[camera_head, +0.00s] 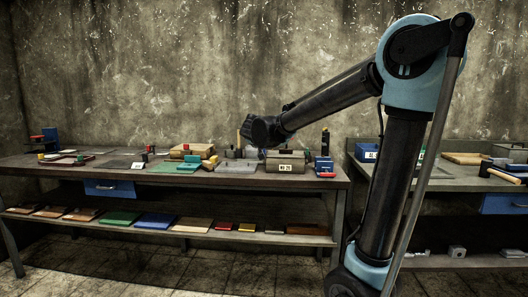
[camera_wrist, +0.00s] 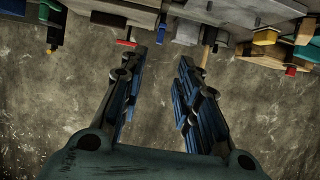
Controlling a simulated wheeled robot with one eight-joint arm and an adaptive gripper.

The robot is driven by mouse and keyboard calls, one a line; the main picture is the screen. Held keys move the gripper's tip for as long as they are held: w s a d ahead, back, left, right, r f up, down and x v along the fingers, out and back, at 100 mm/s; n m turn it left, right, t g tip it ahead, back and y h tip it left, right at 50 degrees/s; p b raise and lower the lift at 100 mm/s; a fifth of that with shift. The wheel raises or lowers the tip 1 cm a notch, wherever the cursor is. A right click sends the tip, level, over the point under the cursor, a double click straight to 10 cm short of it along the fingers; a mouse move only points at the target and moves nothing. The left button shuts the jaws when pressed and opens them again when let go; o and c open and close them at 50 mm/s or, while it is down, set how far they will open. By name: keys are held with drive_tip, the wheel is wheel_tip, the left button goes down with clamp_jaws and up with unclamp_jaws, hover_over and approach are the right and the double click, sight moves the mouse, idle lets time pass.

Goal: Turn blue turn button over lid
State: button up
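I cannot make out a blue turn button or its lid for certain. My gripper (camera_head: 261,130) is above the bench's back part, left of and above the box. In the wrist view my gripper (camera_wrist: 164,62) has its two fingers apart with nothing between them, against the wall.
The left bench (camera_head: 225,182) carries boards, blocks and small tools; its lower shelf (camera_head: 180,231) holds several coloured plates. The right bench (camera_head: 455,180) holds a labelled blue bin (camera_head: 367,153) and a hammer (camera_head: 500,173). A wooden peg (camera_head: 239,139) stands close to my gripper. The wall is behind.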

sight(265, 152)
drive_tip(key=x, duration=1.5)
drive_tip(key=shift+s+d+f, duration=0.1)
clamp_jaws()
